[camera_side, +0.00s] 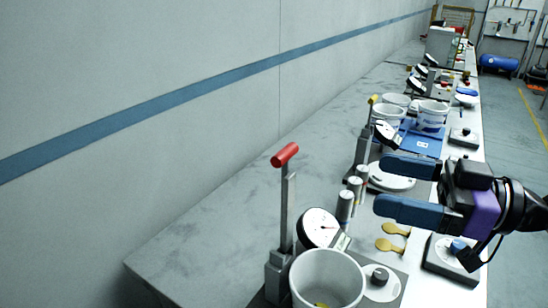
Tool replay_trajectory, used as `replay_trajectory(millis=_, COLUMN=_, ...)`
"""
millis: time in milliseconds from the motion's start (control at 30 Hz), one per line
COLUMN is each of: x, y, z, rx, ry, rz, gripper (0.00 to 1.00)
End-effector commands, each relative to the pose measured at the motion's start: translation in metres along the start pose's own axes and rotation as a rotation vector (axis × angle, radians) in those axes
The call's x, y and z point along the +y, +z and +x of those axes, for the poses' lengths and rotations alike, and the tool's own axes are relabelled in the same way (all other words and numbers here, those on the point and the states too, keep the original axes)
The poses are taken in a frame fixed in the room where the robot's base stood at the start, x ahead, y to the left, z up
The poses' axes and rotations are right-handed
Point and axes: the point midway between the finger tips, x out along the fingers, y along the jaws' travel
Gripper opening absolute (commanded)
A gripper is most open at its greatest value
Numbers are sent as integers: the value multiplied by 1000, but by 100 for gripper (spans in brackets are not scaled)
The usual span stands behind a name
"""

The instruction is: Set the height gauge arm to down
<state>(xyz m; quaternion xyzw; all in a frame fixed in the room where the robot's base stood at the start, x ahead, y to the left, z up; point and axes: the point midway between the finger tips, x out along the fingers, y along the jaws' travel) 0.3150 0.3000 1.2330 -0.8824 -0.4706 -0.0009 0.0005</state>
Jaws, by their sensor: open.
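Nothing here is marked as the height gauge. A grey upright lever with a red cylindrical grip (285,155) rises from a dark base at the front of the bench. A round white dial (318,228) with a black rim stands tilted just right of it. I cannot tell which part is the gauge arm. My gripper (380,186) comes in from the right with its two blue fingers spread apart.
A large white bucket (327,285) stands in front of the dial. Several grey cylinders (345,206) stand between the dial and my gripper. Yellow spoon-like pieces (391,246) and a box with a blue knob (458,245) lie below the gripper. Bare bench (215,235) is at left.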

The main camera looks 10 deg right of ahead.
Motion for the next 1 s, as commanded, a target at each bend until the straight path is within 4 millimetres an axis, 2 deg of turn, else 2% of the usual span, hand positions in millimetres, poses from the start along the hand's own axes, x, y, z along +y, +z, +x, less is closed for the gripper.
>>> replay_trajectory(millis=567, x=-1, y=0, z=30, rx=-2, ry=-2, rz=0, gripper=92)
replay_trajectory(millis=1000, x=-1, y=1, z=101, rx=-4, ry=-2, rz=0, gripper=92)
